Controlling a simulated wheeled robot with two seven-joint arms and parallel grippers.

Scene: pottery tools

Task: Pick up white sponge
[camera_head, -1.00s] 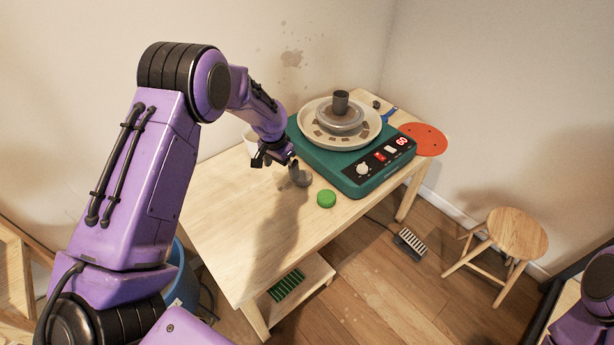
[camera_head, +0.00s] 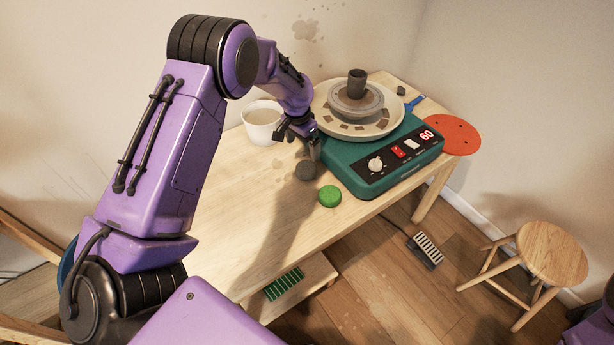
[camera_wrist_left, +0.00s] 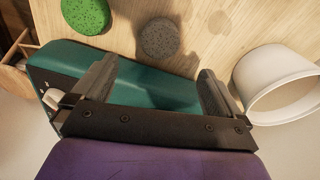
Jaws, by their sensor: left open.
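I see no clearly white sponge. A round dark grey sponge-like disc (camera_head: 306,170) lies on the wooden table in front of the pottery wheel. It also shows in the left wrist view (camera_wrist_left: 159,38), beyond the gap between the fingers. A round green sponge (camera_head: 330,196) lies beside it, and it is at the upper left in the left wrist view (camera_wrist_left: 86,14). My left gripper (camera_head: 301,143) is open and empty, just behind the grey disc by the wheel's left side. In the left wrist view its two fingers (camera_wrist_left: 157,72) are spread apart. My right gripper is out of view.
A teal pottery wheel (camera_head: 372,178) stands right of the left gripper, with a dark cup (camera_head: 357,83) on top. A white bucket (camera_head: 262,121) stands close on the left. The table's near-left part (camera_head: 230,215) is clear.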

